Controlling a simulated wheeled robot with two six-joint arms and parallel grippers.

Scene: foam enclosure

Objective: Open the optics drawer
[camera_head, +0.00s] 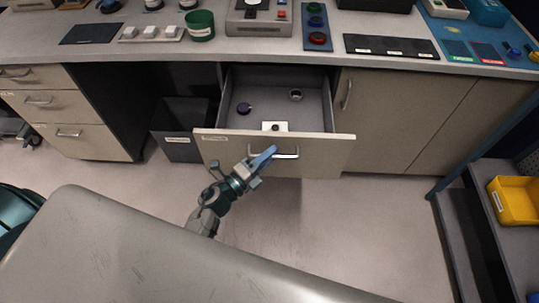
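The drawer (222,149) under the middle of the bench is pulled well out, and its inside shows from above. A label, too small to read, is on the upper left of its front. Its silver bar handle (287,156) is at the middle of the front. My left gripper (266,155) is at the left part of this handle, its blue finger lying across the bar. I see only one finger clearly, so the gap between the fingers is hidden. Inside the drawer are a dark round piece (244,108), a metal ring (295,95) and a white block (274,127). My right gripper is out of view.
A dark bin (181,130) stands left of the drawer. Closed drawers (75,110) are at the left and closed cabinet doors (400,120) at the right. A shelf with a yellow bin (515,200) is at the right. The floor before the drawer is clear.

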